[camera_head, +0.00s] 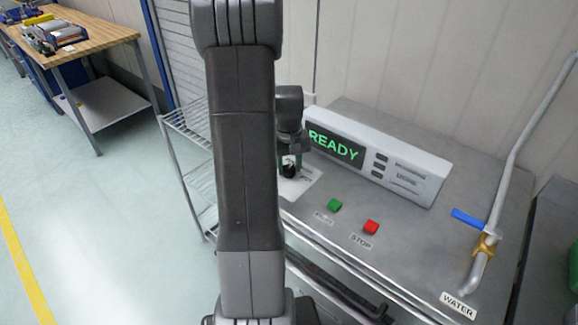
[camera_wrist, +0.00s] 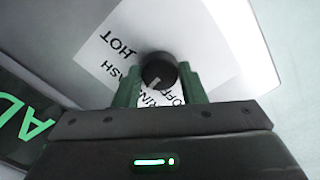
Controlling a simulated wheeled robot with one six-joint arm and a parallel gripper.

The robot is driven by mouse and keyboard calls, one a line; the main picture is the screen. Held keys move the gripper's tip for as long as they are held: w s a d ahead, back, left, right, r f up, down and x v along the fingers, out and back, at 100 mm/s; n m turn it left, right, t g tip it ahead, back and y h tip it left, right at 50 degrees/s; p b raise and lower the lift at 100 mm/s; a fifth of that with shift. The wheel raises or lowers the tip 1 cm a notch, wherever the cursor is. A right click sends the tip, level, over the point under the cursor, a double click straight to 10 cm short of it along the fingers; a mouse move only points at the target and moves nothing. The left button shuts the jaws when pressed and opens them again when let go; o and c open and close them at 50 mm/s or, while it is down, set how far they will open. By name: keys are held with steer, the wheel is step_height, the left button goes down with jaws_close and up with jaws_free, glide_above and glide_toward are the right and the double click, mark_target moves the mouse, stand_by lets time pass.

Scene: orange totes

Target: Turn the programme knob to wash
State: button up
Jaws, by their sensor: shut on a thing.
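In the head view my gripper (camera_head: 291,152) reaches down onto the dark knob (camera_head: 289,171) at the left end of the steel counter; the plate's print is unreadable there.
A display box (camera_head: 425,173) reading READY stands right of the knob. A green button (camera_head: 334,205) and a red STOP button (camera_head: 371,227) are in front. A pipe with a blue valve handle (camera_head: 468,218) stands at the right. A wire rack (camera_head: 190,120) is left.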

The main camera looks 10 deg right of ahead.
mark_target(289, 168)
steer(key=m+b, duration=0.1)
steer(key=m, duration=0.5)
stand_by(0.6)
steer(key=o, duration=1)
step_height(289, 168, up, 14)
steer(key=b, duration=0.1)
steer(key=shift+f, duration=0.1)
step_height(289, 168, down, 14)
steer(key=shift+r+p, duration=0.1)
steer(key=shift+p, duration=0.3)
